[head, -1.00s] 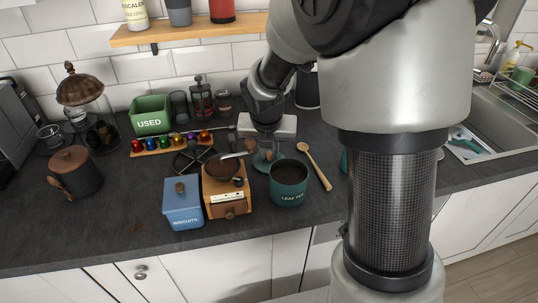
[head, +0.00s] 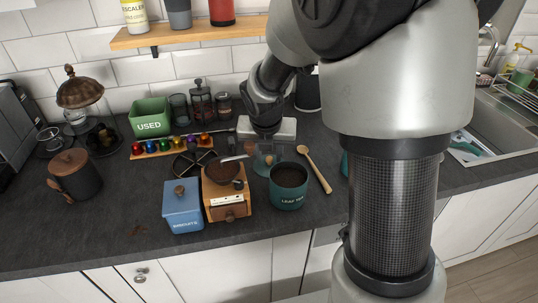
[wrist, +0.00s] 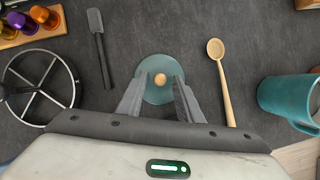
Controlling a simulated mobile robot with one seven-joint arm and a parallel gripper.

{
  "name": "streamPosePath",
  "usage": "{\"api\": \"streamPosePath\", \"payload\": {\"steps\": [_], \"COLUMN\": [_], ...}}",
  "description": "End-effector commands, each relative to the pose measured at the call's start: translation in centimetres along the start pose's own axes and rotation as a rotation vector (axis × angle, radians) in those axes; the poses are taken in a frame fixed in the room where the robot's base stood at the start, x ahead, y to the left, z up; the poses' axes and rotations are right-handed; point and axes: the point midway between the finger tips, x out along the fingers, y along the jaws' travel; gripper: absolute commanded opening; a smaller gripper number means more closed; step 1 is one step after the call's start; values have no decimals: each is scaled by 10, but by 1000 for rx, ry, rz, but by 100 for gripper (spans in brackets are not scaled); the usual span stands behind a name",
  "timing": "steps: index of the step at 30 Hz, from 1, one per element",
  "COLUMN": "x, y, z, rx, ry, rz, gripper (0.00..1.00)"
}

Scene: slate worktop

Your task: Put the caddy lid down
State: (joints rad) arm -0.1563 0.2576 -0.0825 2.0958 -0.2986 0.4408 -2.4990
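The caddy lid is a round teal disc with a small pale wooden knob. In the wrist view the lid (wrist: 158,92) appears to lie flat on the slate worktop (wrist: 130,20). My gripper (wrist: 160,82) is open over it, with one finger on each side of the knob and a gap to it on both sides.
A wooden spoon (head: 316,171) lies right of the lid. A wooden coffee grinder (head: 228,207) and blue biscuit tin (head: 183,213) stand front left. A dark spatula (wrist: 98,45) and a round black trivet (wrist: 42,85) lie left of the lid. Bare worktop lies beyond it.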

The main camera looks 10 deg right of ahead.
Motion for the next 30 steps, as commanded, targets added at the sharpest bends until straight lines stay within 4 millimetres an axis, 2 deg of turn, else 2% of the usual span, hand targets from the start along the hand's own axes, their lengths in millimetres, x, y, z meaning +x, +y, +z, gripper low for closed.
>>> {"api": "streamPosePath", "payload": {"steps": [12, 21, 23, 26, 30], "x": [-88, -117, -125, -143, -176], "y": [0, -2, -6, -15, -33], "z": [2, -1, -4, -12, -33], "rx": [0, 44, 126, 374, 876], "ry": [-4, -2, -4, -11, -9], "rz": [1, 2, 5, 17, 45], "gripper": [33, 33, 33, 33, 33]}}
